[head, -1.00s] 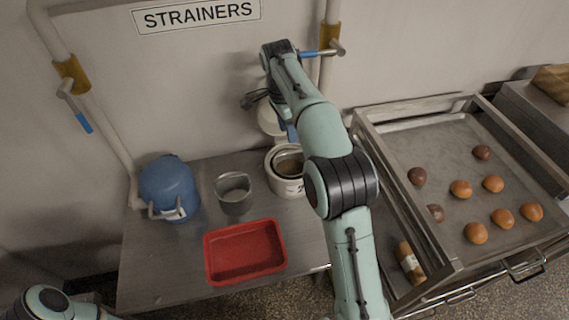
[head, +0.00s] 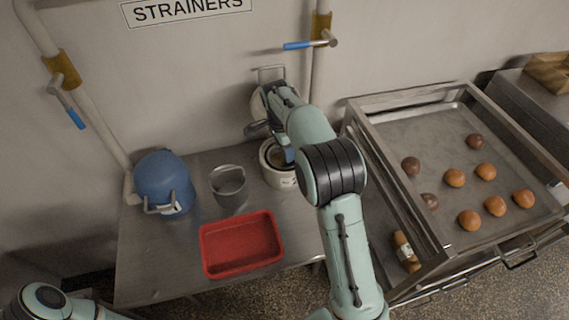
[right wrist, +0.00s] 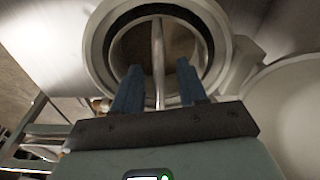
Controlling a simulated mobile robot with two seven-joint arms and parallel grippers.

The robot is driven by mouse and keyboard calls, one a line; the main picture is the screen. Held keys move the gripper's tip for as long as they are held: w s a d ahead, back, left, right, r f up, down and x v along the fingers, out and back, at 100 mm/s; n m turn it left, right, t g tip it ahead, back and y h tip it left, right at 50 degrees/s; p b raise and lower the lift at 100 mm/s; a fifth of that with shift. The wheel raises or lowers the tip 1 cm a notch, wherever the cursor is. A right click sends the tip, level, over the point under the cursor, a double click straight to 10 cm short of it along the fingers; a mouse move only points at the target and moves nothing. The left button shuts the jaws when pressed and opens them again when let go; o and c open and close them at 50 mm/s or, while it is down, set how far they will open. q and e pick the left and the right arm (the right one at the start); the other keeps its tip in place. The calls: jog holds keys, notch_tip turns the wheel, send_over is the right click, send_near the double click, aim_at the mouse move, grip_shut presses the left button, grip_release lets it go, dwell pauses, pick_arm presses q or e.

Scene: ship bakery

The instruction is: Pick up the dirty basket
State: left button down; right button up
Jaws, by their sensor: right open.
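The dirty basket (right wrist: 180,45), with a brown inside, sits in a white round pot (head: 286,182) on the metal table; the pot's rim (right wrist: 97,42) also shows in the right wrist view. The basket's thin metal handle (right wrist: 158,50) stands across the opening. My right gripper (right wrist: 159,82) is open over the pot, its blue fingers on either side of the handle. I cannot tell whether they touch it. In the head view my right arm partly hides the pot and basket. My left gripper is out of view.
A grey metal basket (head: 229,190) stands left of the pot, and a blue lidded container (head: 164,180) farther left. A red tray (head: 206,254) lies in front. A rack with a tray (head: 425,135) of buns is at right. A pipe valve handle (head: 298,45) juts from the wall.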

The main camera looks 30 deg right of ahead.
grip_shut()
